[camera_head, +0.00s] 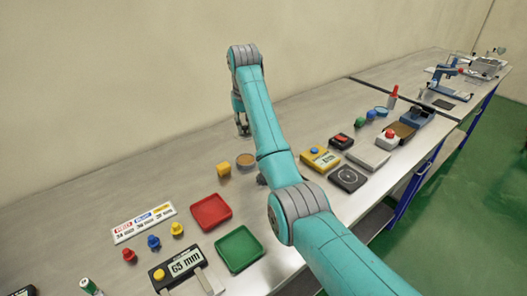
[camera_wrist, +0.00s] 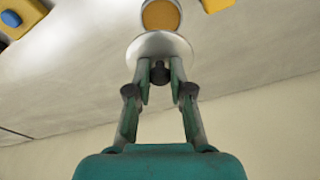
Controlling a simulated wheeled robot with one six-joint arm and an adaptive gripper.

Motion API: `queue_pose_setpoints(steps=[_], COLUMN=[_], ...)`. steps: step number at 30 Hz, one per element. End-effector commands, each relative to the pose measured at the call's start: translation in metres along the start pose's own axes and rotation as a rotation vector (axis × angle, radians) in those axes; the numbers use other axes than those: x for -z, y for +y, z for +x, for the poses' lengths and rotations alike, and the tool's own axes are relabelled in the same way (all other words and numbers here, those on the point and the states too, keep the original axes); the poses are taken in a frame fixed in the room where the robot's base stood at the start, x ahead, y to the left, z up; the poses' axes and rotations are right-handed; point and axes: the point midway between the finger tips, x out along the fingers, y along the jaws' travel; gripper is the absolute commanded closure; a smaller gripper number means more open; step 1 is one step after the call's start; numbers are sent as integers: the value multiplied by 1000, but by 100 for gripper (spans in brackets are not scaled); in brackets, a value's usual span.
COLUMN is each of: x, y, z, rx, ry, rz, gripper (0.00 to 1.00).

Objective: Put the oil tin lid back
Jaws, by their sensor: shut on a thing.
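My gripper (camera_wrist: 160,76) is shut on the dark knob of a pale round lid (camera_wrist: 158,46) in the wrist view. The oil tin (camera_wrist: 160,15), a round tin with an amber open top, shows just past the lid's edge. The lid is held apart from the tin's mouth as far as I can tell, and hides part of its near side. In the head view the tin (camera_head: 246,160) stands on the bench, and my gripper (camera_head: 242,128) is behind it, toward the wall. The lid cannot be made out there.
Red (camera_head: 210,212) and green (camera_head: 239,248) trays lie nearer. A yellow box (camera_head: 320,158) and other devices are to the right. The bench toward the wall is clear.

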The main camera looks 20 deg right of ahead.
Motion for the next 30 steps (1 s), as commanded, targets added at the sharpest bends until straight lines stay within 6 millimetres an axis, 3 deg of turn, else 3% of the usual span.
queue_pose_setpoints(steps=[5,12,24,30], x=[-2,-12,-23,-25], y=[-13,-13,-14,-14], z=[8,46,89,97], rx=[2,1,2,2], ry=[-1,-3,-1,1], rz=[-14,-13,-13,-13], gripper=[100,100,100,100])
